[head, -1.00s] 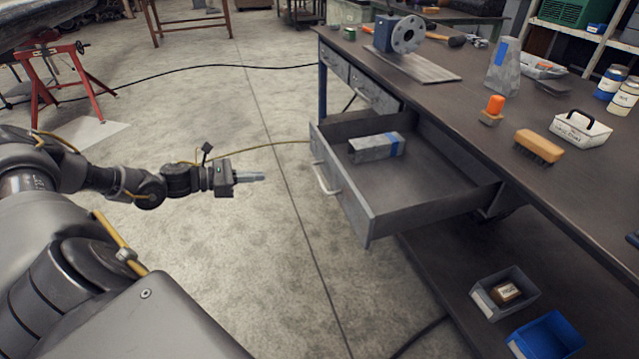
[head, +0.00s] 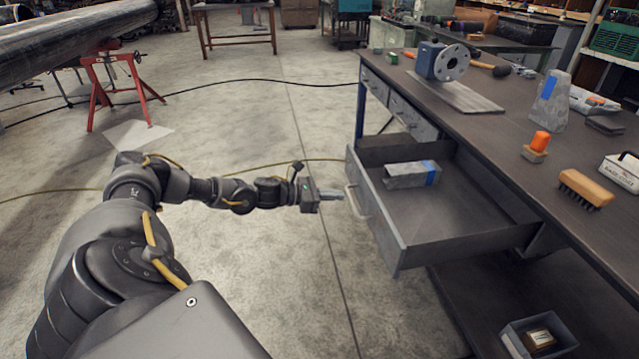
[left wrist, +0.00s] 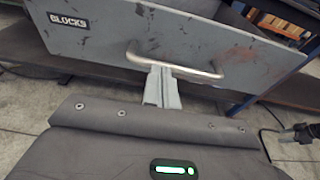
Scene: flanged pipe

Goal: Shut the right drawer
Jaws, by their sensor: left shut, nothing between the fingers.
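The right drawer (head: 380,232) of the workbench is pulled far out, a grey metal box. In the left wrist view its front (left wrist: 110,35) carries a "BLOCKS" label and a pale bar handle (left wrist: 190,69). The handle (head: 356,203) also shows in the head view. My left gripper (head: 335,194) is shut and empty, level with the drawer front and just left of the handle. In the left wrist view its closed fingertips (left wrist: 161,72) overlap the handle's lower edge; I cannot tell whether they touch it.
A grey block with blue tape (head: 405,176) lies inside the drawer. Two shut drawers (head: 411,117) sit farther along the bench.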

